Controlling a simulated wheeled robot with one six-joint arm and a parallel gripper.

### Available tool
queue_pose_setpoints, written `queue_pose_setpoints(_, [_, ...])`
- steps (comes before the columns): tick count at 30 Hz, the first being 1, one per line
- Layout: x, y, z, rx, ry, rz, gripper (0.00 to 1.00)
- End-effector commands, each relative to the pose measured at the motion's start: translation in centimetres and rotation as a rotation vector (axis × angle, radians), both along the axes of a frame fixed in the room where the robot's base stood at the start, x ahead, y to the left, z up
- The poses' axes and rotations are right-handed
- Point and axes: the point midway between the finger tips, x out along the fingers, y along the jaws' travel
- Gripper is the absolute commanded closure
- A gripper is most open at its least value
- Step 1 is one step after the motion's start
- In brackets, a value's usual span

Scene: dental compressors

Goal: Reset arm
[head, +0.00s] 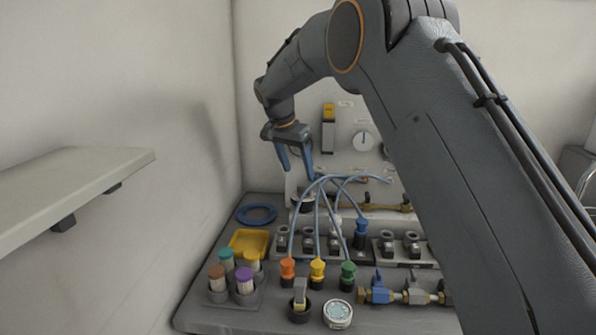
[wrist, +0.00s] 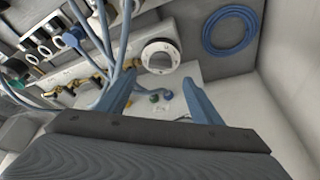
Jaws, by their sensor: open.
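My gripper (head: 296,165) hangs over the back left part of the bench in the head view, with its two blue fingers pointing down and apart. It is open, and no object shows between the fingers. In the wrist view my gripper (wrist: 162,85) also shows spread blue fingers. A round white-rimmed part (wrist: 160,56) lies beyond the fingertips there. My arm crosses the right side of the head view and hides part of the bench and back panel.
Blue hoses (head: 322,195) arch close to my gripper, above orange, yellow and green connectors (head: 317,270). A blue coil (head: 257,214) and yellow tray (head: 249,243) lie at the left. The back panel has a dial (head: 363,140). A shelf (head: 75,190) juts out at the left.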

Motion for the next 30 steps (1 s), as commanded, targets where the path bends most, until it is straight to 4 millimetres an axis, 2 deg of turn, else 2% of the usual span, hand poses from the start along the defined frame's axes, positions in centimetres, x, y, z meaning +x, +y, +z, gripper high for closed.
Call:
queue_pose_setpoints(5, [-0.1,-0.2,0.0,0.0,0.001,0.002,0.41])
queue_pose_setpoints(8, [-0.8,-1.4,-0.3,0.0,0.019,0.02,0.41])
queue_pose_setpoints(11, [-2.7,-4.1,-1.1,-0.004,0.062,0.066,0.41])
queue_pose_setpoints(13, [-4.8,-6.7,-1.9,-0.003,0.1,0.112,0.41])
queue_pose_setpoints(17, [-10.0,-11.6,-3.8,0.008,0.171,0.206,0.41])
queue_pose_setpoints(20, [-14.5,-15.0,-5.3,0.022,0.217,0.274,0.41])
queue_pose_setpoints(24, [-21.8,-19.1,-7.4,0.046,0.27,0.361,0.41])
queue_pose_setpoints(30, [-32.8,-23.2,-10.5,0.081,0.323,0.469,0.41])
